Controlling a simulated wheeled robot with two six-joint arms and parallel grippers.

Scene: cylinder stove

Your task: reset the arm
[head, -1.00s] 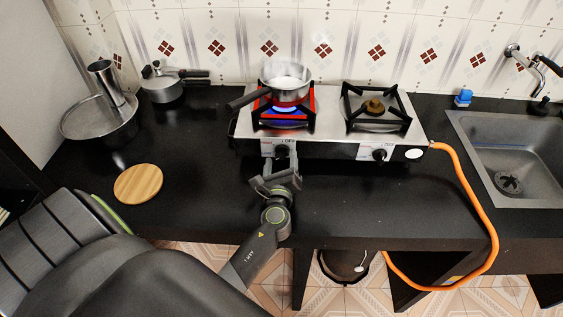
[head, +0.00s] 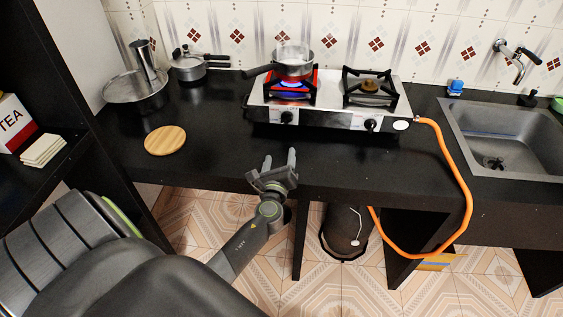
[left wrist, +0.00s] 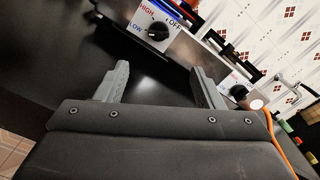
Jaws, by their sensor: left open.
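My left gripper (head: 279,160) is open and empty over the front edge of the black counter, in front of the gas stove (head: 330,116) and apart from it. In the left wrist view its two fingers (left wrist: 155,85) are spread, with the left stove knob (left wrist: 158,31) beyond them. That knob (head: 287,117) also shows in the head view. The left burner (head: 291,88) glows red and blue under a saucepan (head: 293,63). The right burner (head: 370,88) shows no flame. My right gripper is in neither view.
The black counter (head: 220,140) is clear around a round wooden board (head: 165,140). Pots (head: 188,66) stand at the back left. A sink (head: 510,135) is at right. An orange hose (head: 463,170) hangs over the front edge. A shelf with a tea box (head: 14,122) stands at far left.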

